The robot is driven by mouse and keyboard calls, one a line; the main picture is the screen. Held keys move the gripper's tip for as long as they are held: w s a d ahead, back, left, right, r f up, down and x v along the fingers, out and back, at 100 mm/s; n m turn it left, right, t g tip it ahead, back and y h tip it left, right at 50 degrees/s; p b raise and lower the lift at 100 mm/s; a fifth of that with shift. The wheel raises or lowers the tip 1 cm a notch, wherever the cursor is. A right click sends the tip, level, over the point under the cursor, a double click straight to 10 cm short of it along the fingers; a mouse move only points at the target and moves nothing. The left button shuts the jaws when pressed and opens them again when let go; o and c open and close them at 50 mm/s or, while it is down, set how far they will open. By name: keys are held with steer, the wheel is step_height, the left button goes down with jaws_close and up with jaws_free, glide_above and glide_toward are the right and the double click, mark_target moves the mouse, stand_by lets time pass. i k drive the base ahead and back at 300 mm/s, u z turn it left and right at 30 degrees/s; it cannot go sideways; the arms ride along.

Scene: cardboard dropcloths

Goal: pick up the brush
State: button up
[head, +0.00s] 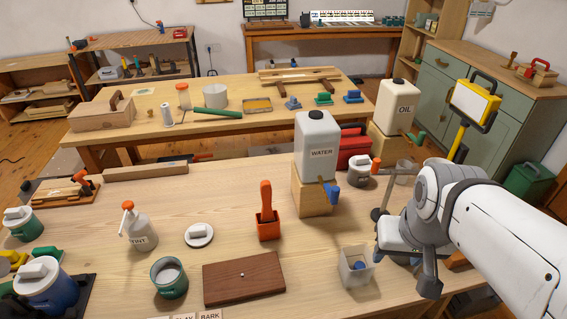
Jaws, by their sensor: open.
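What looks like the brush is an orange handle (266,196) standing upright in a small red square holder (268,229) near the middle of the front table. Its bristles are not visible; the lower end is hidden inside the holder. My gripper (412,264) hangs at the right of the table, well to the right of the brush and not touching it. It is open, and I see nothing held in it. My arm partly hides the fingers' surroundings.
The white water jug (320,148) stands on a wooden block (312,196) behind and right of the brush. A translucent cup (356,267) sits between the brush and my gripper. A dark wooden board (235,283) lies in front.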

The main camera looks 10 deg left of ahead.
mark_target(267, 214)
steer(key=k, duration=1.25)
steer(key=u, duration=0.55)
steer(key=i, duration=1.75)
steer(key=u, duration=0.05)
